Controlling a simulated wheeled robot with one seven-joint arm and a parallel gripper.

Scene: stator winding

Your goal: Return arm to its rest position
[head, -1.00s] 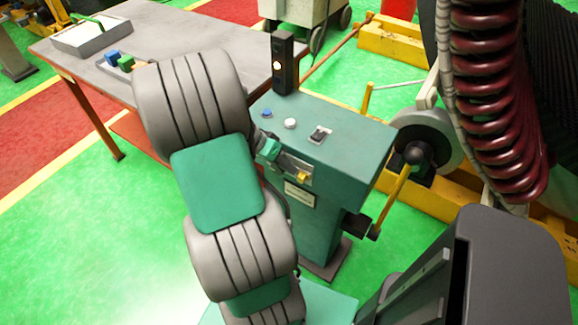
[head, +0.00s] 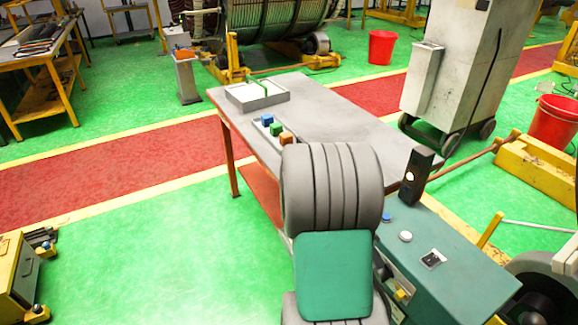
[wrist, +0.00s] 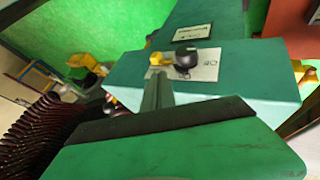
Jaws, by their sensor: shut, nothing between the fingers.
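My gripper (wrist: 157,82) shows in the wrist view as a narrow grey pair of fingers beyond my green wrist housing. It is shut and empty. Its tips point at the front panel of the green control console, close to a black knob (wrist: 187,58) and a yellow knob (wrist: 155,58); I cannot tell whether they touch. In the head view my grey and green arm rises in front of the console (head: 455,265) and hides part of its front. The gripper is hidden there.
A table (head: 335,110) with a white tray (head: 257,97) and small blue, green and orange blocks (head: 277,130) stands behind my arm. A dark post with a lit lamp (head: 416,175) rises at the console's back.

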